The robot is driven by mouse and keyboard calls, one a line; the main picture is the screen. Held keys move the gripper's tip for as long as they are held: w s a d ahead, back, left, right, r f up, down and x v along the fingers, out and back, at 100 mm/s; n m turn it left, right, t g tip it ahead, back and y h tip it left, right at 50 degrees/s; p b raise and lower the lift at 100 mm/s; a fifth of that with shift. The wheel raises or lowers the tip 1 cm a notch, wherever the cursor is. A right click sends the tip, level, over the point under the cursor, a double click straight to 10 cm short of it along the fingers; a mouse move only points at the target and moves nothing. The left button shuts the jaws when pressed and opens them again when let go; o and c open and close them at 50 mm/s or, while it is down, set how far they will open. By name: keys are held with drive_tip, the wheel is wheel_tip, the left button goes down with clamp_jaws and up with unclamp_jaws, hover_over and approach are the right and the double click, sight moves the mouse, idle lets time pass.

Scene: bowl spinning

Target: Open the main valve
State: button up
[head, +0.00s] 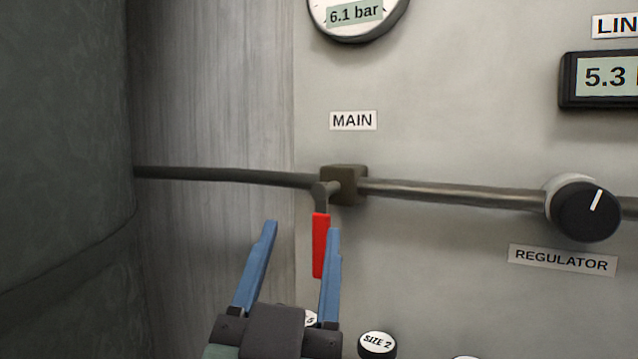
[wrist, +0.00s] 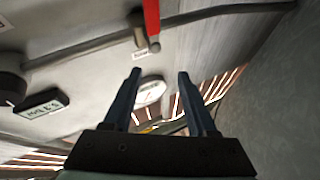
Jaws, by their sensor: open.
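The main valve (head: 346,187) is a dark block on the pipe under the MAIN label (head: 353,120). Its red handle (head: 319,243) hangs straight down, across the line of the pipe. My gripper (head: 302,229) is open and empty. In the head view, the handle shows between the two blue fingers, close to the right one, which covers part of its edge. In the wrist view, the red handle (wrist: 151,18) is at the top, beyond the fingertips of my gripper (wrist: 160,74) and apart from them.
A pipe (head: 450,192) runs along the panel to the black regulator knob (head: 585,211) on the right. A round gauge (head: 357,16) reads 6.1 bar above. A SIZE 2 button (head: 377,344) is at the bottom. A large dark rounded body (head: 65,150) fills the left side.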

sight(319, 238)
drive_tip(key=a+f+m+g+h+p, duration=0.3)
drive_tip(key=g+h+p, duration=0.35)
drive_tip(key=p, duration=1.65)
drive_tip(key=shift+g, duration=0.45)
drive_tip(key=p+x, duration=0.1)
drive_tip(key=x, duration=0.2)
drive_tip(key=p+x, duration=0.2)
drive_tip(key=x, duration=0.1)
drive_tip(key=r+p+x, duration=0.1)
drive_tip(key=x, duration=0.3)
drive_tip(key=shift+w+a+p, duration=0.25)
drive_tip(key=shift+a+p, duration=0.05)
drive_tip(key=shift+p, duration=0.1)
drive_tip(key=shift+w+d+f, duration=0.1)
drive_tip(key=shift+w+d, duration=0.25)
drive_tip(key=shift+w, duration=0.3)
clamp_jaws()
